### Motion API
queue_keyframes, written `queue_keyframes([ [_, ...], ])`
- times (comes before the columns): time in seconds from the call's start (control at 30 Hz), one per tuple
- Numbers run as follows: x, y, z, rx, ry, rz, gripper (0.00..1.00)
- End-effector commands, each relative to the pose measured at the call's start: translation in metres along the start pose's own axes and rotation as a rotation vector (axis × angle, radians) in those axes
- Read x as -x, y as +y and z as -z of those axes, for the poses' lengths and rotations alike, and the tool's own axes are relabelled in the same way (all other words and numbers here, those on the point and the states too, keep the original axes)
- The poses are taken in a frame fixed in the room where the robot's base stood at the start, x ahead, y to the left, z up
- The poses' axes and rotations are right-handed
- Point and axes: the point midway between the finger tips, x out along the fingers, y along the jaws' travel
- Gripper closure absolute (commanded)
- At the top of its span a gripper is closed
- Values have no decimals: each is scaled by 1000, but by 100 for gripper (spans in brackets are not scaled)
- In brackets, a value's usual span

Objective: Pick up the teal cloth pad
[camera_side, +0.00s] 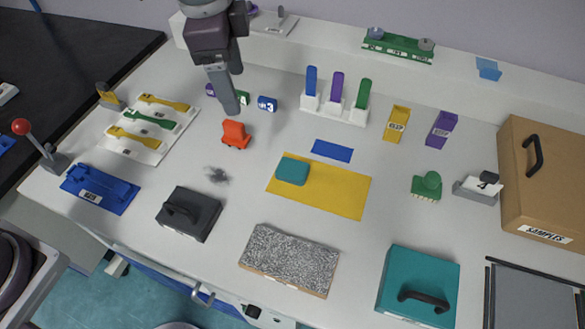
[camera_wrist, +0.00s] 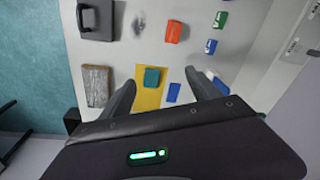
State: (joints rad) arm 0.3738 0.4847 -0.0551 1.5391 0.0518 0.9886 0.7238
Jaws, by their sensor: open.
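The teal cloth pad (camera_side: 292,170) lies flat on the upper left part of a yellow mat (camera_side: 335,194) on the white table. In the wrist view the pad (camera_wrist: 152,76) shows on the yellow mat (camera_wrist: 146,98), between my two fingers in the picture but well beyond them. My gripper (camera_side: 232,108) is above the table at the upper left of the mat, apart from the pad. In the wrist view my gripper (camera_wrist: 160,85) has its fingers spread wide, with nothing between them.
A red block (camera_side: 235,134) stands near below my gripper. A blue flat piece (camera_side: 332,151) lies behind the mat. A grey speckled block (camera_side: 288,260), a dark handled block (camera_side: 188,213) and a teal handled box (camera_side: 418,286) stand toward the front. A cardboard box (camera_side: 545,180) stands at right.

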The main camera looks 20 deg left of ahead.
Motion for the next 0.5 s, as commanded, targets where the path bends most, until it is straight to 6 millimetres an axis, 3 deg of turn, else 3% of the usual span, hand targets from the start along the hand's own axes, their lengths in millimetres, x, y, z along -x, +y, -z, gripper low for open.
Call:
queue_keyframes([
  [0.03,-35,3,24,-102,-22,-35,29],
  [0.1,-74,10,49,-227,-40,-69,29],
  [0.2,-115,21,68,-344,-56,-102,29],
  [0.5,-161,33,74,-405,-64,-120,29],
])
